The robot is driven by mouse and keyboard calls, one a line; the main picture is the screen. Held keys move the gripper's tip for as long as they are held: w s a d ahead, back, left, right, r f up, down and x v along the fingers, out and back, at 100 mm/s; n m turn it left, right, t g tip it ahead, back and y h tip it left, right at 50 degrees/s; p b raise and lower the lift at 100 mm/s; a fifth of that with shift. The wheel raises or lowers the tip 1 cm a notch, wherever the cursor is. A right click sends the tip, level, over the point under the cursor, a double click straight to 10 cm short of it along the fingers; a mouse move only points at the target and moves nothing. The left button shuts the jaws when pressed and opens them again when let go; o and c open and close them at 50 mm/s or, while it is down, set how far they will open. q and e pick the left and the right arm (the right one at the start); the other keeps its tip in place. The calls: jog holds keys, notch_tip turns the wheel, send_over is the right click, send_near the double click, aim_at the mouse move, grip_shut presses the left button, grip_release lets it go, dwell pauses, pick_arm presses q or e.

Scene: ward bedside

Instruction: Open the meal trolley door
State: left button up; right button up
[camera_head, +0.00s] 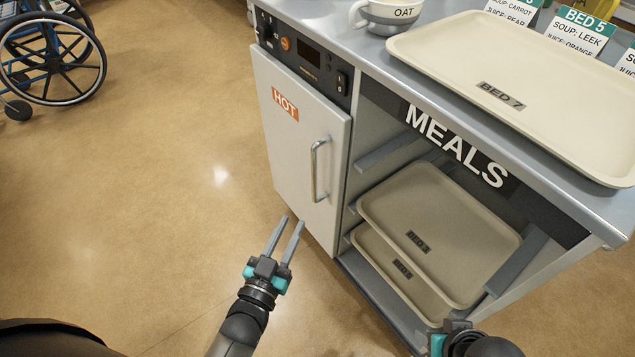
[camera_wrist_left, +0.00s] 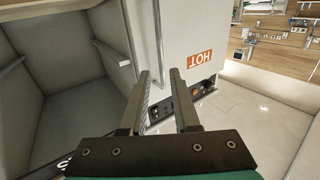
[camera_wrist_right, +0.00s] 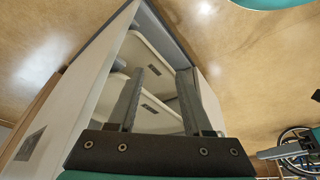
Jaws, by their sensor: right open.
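The meal trolley's pale door (camera_head: 290,150) carries an orange HOT label (camera_head: 285,104) and looks shut. Its silver upright handle (camera_head: 314,170) is near the door's right edge. My left gripper (camera_head: 292,220) is open and empty, in front of the door's lower part and below the handle in the head view. In the left wrist view, the label (camera_wrist_left: 201,55) appears upside down and the handle (camera_wrist_left: 159,35) shows beyond the tips of the open fingers (camera_wrist_left: 160,75). My right gripper is open and empty in the right wrist view (camera_wrist_right: 163,72); its fingers are cut off in the head view.
The trolley's open bay holds trays (camera_head: 425,215) right of the door. A BED 7 tray (camera_head: 560,75), an OAT cup (camera_head: 385,18) and menu cards (camera_head: 580,32) are on top. A wheelchair (camera_head: 50,55) stands at the far left. The floor left of the trolley is clear.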

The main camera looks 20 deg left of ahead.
pick_arm(q)
jog(key=b, duration=0.2)
send_near(313, 179)
jog(key=w, duration=0.2)
jog(key=w+b, duration=0.1)
jog(key=w, duration=0.2)
jog(key=shift+w+d, duration=0.25)
jog(key=shift+w+b, duration=0.75)
jog(key=shift+w, duration=0.5)
jog(key=shift+w+d+b, duration=0.1)
jog(key=shift+w+b, duration=0.2)
jog(key=shift+w, duration=1)
pick_arm(e)
jog(key=w+a+r+t+y, duration=0.3)
jog(key=w+a+r+t, duration=0.1)
jog(key=a+t, duration=0.3)
jog(key=shift+w+a+r+n+y, duration=0.2)
jog(key=shift+w+n+y, duration=0.1)
jog(key=shift+w, duration=0.45)
pick_arm(q)
grip_shut()
